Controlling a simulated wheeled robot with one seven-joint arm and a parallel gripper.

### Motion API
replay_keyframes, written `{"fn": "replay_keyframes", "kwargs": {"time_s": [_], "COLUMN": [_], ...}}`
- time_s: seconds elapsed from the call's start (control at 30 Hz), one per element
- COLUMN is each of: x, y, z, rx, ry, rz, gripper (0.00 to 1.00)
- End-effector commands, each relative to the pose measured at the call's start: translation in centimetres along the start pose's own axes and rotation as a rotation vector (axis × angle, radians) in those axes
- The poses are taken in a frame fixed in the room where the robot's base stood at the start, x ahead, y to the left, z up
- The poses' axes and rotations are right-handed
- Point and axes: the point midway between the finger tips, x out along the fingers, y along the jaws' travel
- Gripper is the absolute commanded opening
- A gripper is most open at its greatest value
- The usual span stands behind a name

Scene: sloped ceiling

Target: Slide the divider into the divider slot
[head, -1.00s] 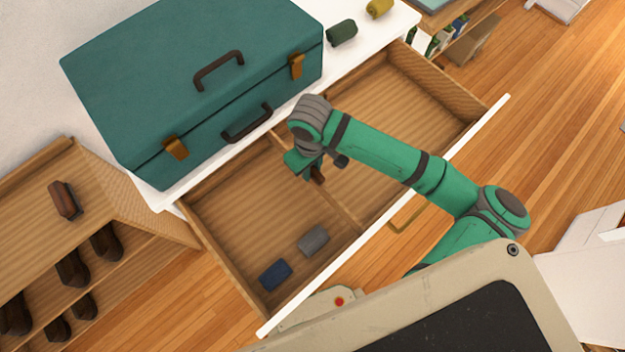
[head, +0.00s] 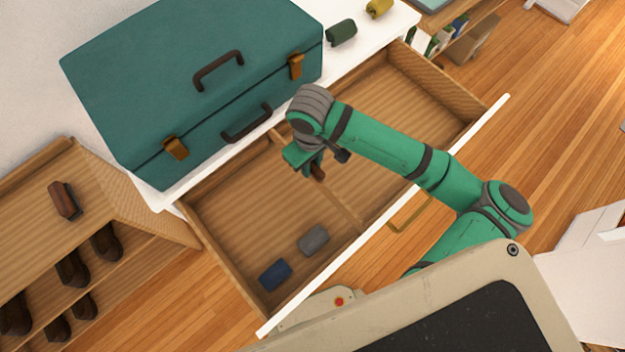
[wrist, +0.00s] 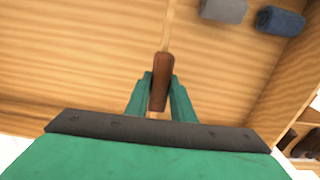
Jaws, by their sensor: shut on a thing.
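The divider (head: 345,208) is a thin wooden board. It runs from back to front across the open drawer, near its middle. It shows in the wrist view as a narrow pale strip (wrist: 172,22) running up from my gripper. My gripper (head: 312,170) is above the drawer, shut on the brown grip (wrist: 161,80) of the divider, between its two green fingers (wrist: 160,95). My arm and hand hide the middle of the divider. The divider slot is not clearly visible, and I cannot tell how far the divider's lower edge sits in it.
The wooden drawer (head: 215,225) holds a grey roll (head: 313,240) and a blue roll (head: 275,274) in its left part; the visible right part is empty. A teal case (head: 200,85) stands behind, with a dark green roll (head: 341,33) and a yellow roll (head: 379,8) beside it.

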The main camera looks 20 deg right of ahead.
Motion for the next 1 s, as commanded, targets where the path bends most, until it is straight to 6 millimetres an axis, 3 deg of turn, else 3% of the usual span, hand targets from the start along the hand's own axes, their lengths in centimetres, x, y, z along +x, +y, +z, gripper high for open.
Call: {"fn": "replay_keyframes", "kwargs": {"time_s": [1.0], "x": [0.0], "y": [6.5], "z": [0.1], "rx": [0.004], "ry": [-0.001], "rz": [0.000], "gripper": [0.06]}}
